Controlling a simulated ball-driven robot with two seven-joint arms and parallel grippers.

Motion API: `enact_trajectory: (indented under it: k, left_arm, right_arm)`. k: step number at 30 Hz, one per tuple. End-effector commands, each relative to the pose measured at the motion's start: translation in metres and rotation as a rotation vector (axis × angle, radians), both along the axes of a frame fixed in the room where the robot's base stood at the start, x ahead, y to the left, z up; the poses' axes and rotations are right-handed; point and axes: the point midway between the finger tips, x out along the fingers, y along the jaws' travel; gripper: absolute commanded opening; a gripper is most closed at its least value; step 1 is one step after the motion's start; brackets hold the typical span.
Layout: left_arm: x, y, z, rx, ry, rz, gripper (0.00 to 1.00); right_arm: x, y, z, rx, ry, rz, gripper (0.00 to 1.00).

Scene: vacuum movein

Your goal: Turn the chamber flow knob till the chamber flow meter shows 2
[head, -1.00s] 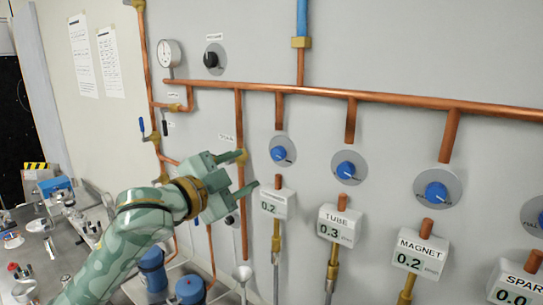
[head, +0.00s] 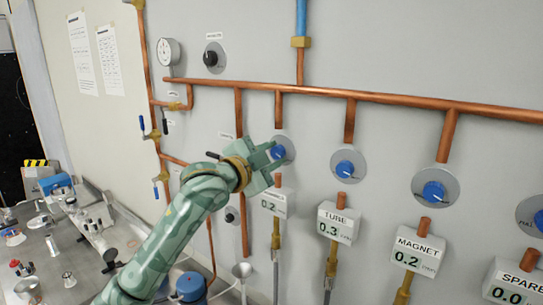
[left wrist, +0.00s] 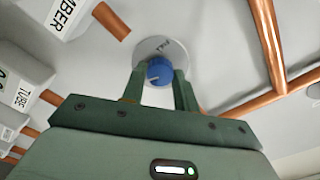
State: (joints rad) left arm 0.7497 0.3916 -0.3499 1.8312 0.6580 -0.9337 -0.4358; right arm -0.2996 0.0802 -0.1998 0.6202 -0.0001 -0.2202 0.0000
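The chamber flow knob (head: 288,152) is blue on a round grey plate, on the wall below the copper pipe. It also shows in the left wrist view (left wrist: 159,72). The chamber flow meter (head: 273,206) is the white box below it and reads 0.2; its label is partly covered by my gripper. Part of the label, "MBER", shows in the left wrist view (left wrist: 62,14). My left gripper (head: 276,161) is open at the knob, one finger on each side; in the left wrist view a small gap seems to remain. I cannot tell whether they touch. My right gripper is out of view.
To the right are similar knobs with the TUBE meter (head: 335,225) at 0.3, the MAGNET meter (head: 415,255) at 0.2 and the SPARE meter (head: 515,285). A copper pipe (head: 380,101) runs above. A pressure gauge (head: 168,51) and a black knob (head: 211,58) sit upper left.

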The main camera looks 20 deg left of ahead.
Motion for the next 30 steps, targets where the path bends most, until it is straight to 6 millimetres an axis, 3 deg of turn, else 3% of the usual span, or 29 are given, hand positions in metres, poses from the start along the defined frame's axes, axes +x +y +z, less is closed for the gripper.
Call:
enact_trajectory:
  k: [8, 14, 30]
  left_arm:
    - [0.000, 0.000, 0.000, -0.009, 0.005, 0.000, 0.07]
    - [0.000, 0.000, 0.002, -0.067, 0.029, -0.001, 0.07]
    - [0.000, 0.000, 0.006, -0.495, 0.187, 0.001, 0.08]
  right_arm:
    - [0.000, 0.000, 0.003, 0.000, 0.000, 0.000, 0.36]
    - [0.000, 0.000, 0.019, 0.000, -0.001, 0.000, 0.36]
    - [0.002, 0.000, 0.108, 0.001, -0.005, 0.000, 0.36]
